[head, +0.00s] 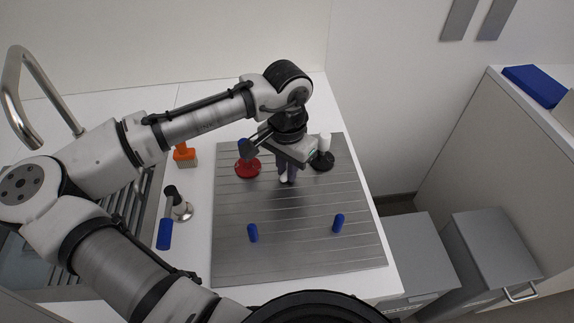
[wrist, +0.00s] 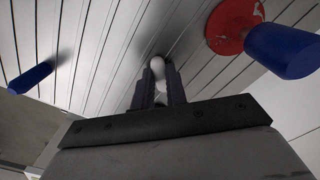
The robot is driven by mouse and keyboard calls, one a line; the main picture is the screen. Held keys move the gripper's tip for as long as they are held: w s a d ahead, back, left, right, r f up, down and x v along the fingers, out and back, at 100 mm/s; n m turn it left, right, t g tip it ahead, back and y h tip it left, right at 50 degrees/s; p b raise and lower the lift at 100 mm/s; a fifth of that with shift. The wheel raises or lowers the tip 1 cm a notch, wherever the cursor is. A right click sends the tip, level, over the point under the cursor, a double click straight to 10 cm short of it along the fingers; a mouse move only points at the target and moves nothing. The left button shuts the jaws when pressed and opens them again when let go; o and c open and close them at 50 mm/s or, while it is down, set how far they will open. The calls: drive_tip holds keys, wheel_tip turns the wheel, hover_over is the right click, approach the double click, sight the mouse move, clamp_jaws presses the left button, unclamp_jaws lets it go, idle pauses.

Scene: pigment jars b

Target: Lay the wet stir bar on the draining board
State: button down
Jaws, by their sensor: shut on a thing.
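Two blue bars (head: 253,233) (head: 338,223) are on the board nearer the front; one shows in the wrist view (wrist: 31,78).
A red-based piece with a blue top (head: 247,168) stands left of my gripper, and a black-based white one (head: 323,157) right. An orange brush (head: 185,155), a pale-based piece (head: 181,209) and a blue bar (head: 164,234) are on the counter left. The board's front is mostly free.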

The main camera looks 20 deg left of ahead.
drive_tip(key=shift+f, duration=0.15)
drive_tip(key=c, duration=1.4)
unclamp_jaws()
wheel_tip(320, 180, up, 12)
drive_tip(key=b, duration=0.1)
drive_tip(key=shift+r+b, duration=0.2)
drive_tip(key=shift+b, duration=0.2)
